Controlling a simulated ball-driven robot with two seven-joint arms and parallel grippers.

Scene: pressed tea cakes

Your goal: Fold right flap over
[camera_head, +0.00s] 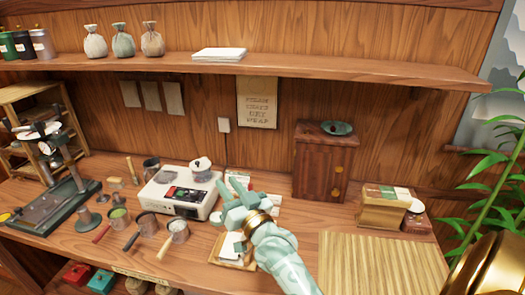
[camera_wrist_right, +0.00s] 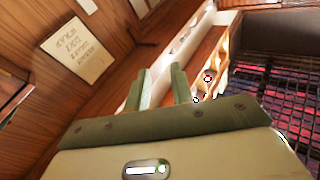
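My right gripper (camera_head: 234,190) is pale green and reaches up from the bottom middle of the head view, above the table. In the right wrist view its two fingers (camera_wrist_right: 160,75) stand apart with nothing between them. A small wooden board (camera_head: 247,265) with white paper (camera_head: 229,247) lies below and left of my right forearm, partly hidden by the gripper and arm. I cannot make out a right flap or its fold. My left gripper is not in view.
A white appliance (camera_head: 178,193) and several handled cups stand left of the gripper. A wooden cabinet (camera_head: 323,165) with a green dish stands behind, right of it. A slatted mat (camera_head: 385,265) lies at front right. A shelf (camera_head: 290,67) runs above. A plant (camera_head: 500,170) is at far right.

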